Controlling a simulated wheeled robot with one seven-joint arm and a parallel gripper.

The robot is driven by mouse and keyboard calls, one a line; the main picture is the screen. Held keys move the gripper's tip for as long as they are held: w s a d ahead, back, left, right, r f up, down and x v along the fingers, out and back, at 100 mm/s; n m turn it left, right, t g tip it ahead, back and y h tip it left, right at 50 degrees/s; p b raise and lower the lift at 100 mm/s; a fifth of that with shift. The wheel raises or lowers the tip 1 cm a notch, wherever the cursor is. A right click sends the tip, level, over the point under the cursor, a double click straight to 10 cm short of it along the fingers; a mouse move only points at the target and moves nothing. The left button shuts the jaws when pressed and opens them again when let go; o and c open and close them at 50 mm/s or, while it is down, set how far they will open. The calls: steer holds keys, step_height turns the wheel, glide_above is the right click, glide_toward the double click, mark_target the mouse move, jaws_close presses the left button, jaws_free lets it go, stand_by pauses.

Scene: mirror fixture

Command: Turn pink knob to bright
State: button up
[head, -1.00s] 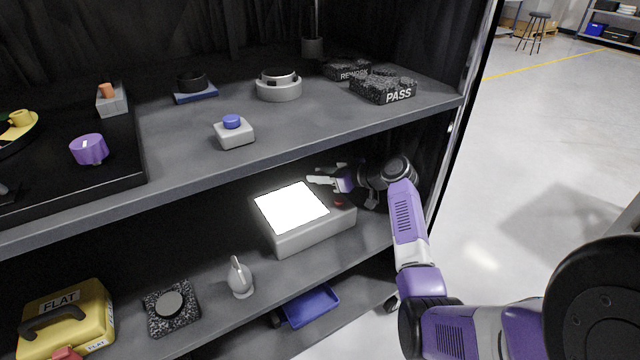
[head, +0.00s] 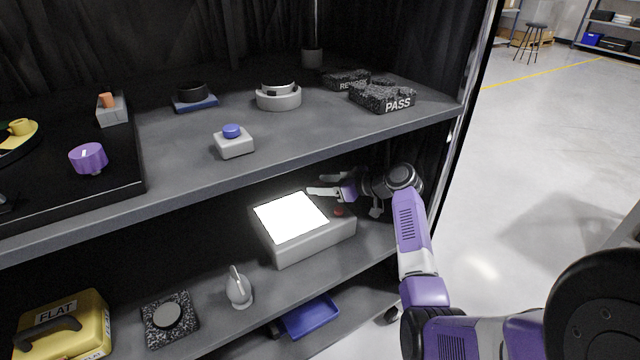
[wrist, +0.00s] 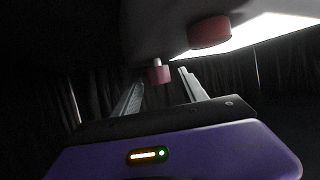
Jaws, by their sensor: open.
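A grey light box (head: 312,242) with a glowing white top panel (head: 289,215) stands on the middle shelf. A small red-pink knob (head: 338,212) sits at its right side in the head view. In the wrist view a larger reddish knob (wrist: 209,32) is near the bright panel, and a smaller pink knob (wrist: 158,72) shows farther off, between the finger lines. I cannot tell which of them is the one in the head view. My gripper (head: 318,184) is open and empty, just above and behind the box's right part, below the upper shelf. No contact with a knob is visible.
The upper shelf (head: 300,132) hangs close above my gripper and holds a blue button box (head: 233,143) and PASS block (head: 384,96). A grey bottle-like object (head: 239,288) stands left of the light box. The cabinet's dark right wall is close to my arm.

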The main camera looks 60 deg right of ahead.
steer(key=p+v, duration=0.1)
steer(key=v, duration=0.5)
steer(key=shift+s+r, duration=0.15)
steer(key=shift+s, duration=0.25)
